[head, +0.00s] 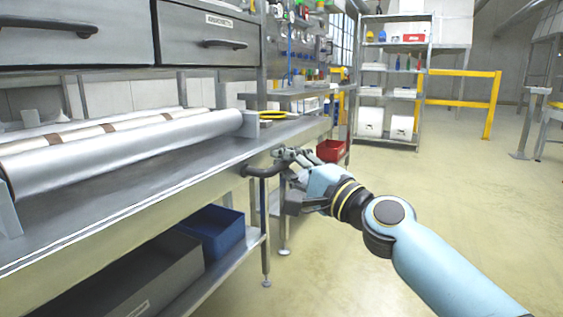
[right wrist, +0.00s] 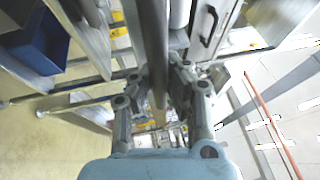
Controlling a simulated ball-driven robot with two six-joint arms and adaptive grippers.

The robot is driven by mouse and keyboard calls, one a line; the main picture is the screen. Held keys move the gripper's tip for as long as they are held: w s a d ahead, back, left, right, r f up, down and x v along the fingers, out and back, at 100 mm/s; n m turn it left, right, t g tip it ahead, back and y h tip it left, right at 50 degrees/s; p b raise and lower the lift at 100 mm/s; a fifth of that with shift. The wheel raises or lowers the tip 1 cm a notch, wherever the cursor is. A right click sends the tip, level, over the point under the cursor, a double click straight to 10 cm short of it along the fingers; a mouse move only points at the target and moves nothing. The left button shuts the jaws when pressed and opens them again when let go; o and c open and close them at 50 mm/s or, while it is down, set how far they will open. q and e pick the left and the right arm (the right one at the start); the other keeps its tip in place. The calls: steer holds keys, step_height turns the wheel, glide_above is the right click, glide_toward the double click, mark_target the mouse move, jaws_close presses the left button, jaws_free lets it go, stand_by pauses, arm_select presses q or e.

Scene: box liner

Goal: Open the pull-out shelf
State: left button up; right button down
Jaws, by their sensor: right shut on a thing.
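The pull-out shelf (head: 150,185) is a long grey metal surface with a pale front edge, running along the left side of the head view. A dark curved handle (head: 258,171) sticks out from its front edge near the right end. My right gripper (head: 283,162) is shut on the handle, its fingers at the handle's outer part. In the right wrist view, a dark bar (right wrist: 154,40) runs between the fingers of my right gripper (right wrist: 155,90). The fingers hide part of the handle. My left gripper is not in view.
Foil-like rolls (head: 120,145) lie above the shelf, below grey drawers (head: 205,35). A blue bin (head: 212,232) and a grey bin (head: 140,275) stand on a lower shelf. A red bin (head: 331,151) is beyond my gripper. The floor at right is clear up to a yellow rail (head: 462,73).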

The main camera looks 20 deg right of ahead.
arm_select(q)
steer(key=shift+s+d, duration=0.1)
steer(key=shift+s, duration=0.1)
arm_select(e)
steer(key=shift+f, duration=0.2)
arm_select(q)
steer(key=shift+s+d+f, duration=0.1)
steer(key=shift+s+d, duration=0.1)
arm_select(e)
steer(key=c, duration=1.3)
jaws_free()
steer(key=shift+r, duration=0.1)
steer(key=shift+s, duration=0.15)
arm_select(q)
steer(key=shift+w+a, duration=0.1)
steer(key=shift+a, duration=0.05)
arm_select(e)
steer(key=shift+v, duration=3.6)
